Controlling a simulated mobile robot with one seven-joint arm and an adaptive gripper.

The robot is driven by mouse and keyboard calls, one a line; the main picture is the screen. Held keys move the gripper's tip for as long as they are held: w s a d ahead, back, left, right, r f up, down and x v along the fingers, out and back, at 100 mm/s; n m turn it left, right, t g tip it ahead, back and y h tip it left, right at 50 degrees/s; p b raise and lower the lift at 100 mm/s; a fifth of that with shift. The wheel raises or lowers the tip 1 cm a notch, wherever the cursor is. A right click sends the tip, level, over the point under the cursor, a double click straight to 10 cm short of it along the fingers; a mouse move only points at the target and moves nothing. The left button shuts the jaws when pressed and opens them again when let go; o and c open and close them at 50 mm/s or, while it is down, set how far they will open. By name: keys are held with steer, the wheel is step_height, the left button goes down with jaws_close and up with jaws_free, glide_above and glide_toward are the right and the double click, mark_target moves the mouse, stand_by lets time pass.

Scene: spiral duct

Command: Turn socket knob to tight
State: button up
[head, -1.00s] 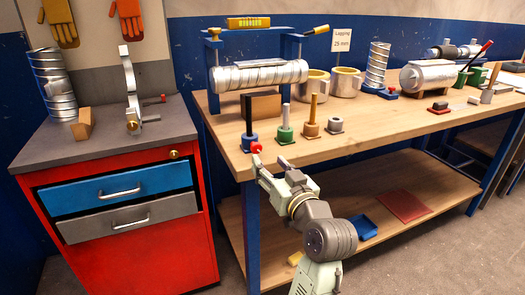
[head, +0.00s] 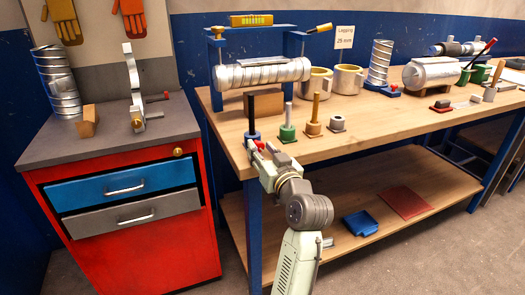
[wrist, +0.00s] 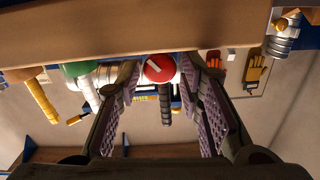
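The red socket knob (head: 259,144) is at the bench's front edge, below the blue socket (head: 251,136) with a dark upright peg (head: 251,112). In the wrist view, the knob (wrist: 158,69) faces me with a pale slanted line on it. My gripper (head: 264,152) is at the knob in the head view. In the wrist view, my gripper's (wrist: 160,78) fingers are apart on either side of the knob, with small gaps visible. The dark peg (wrist: 166,105) shows beyond the knob, upside down. Part of the knob is hidden by my gripper in the head view.
A spiral duct (head: 262,74) lies in a blue frame behind. A red cabinet (head: 130,240) stands left. The bench edge (wrist: 130,35) spans the wrist view's top.

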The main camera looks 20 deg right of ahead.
jaws_close()
steer(key=shift+r+m, duration=0.1)
steer(key=shift+m, duration=0.3)
steer(key=shift+m+p, duration=1.05)
steer(key=shift+m, duration=0.15)
steer(key=shift+m+p, duration=0.8)
steer(key=shift+m, duration=0.7)
steer(key=shift+d, duration=0.1)
steer(key=shift+o, duration=1.8)
jaws_free()
